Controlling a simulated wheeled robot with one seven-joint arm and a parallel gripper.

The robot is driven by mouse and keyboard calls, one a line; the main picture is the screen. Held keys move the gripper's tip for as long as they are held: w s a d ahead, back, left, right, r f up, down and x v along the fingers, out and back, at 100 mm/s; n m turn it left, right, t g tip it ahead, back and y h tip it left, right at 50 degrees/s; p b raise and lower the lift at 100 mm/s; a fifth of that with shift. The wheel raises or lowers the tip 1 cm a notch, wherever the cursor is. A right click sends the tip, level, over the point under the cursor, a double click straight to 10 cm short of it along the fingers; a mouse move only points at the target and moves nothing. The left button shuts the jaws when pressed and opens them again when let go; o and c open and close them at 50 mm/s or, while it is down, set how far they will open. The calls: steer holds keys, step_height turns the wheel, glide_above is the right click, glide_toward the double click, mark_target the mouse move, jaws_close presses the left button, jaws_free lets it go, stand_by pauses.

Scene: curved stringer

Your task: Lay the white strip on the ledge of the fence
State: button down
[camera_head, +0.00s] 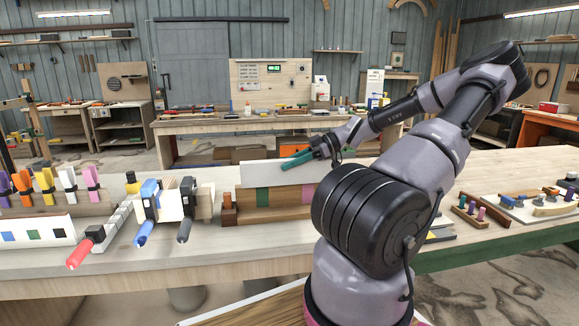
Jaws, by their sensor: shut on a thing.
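My gripper (322,150) is at the centre, above a long brown wooden block and in front of an upright white panel. It is shut on a teal bar (296,160), which slants down to the left. The white panel (258,174) stands lengthwise behind the wooden block (285,197), which has a green and a pink patch on its front. This block and panel look like the fence; its ledge is hard to make out. My arm hides their right end. I cannot pick out a separate white strip for certain.
Left of the block, clamps with blue (148,210), dark (187,210) and red (90,242) handles stick out towards me. A row of coloured clips (48,182) stands farther left. At right lie a wooden peg holder (470,211) and a tray. The bench front (220,265) is clear.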

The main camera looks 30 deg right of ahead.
steer(key=shift+f, duration=0.3)
steer(key=shift+f, duration=0.55)
steer(key=c, duration=0.6)
jaws_free()
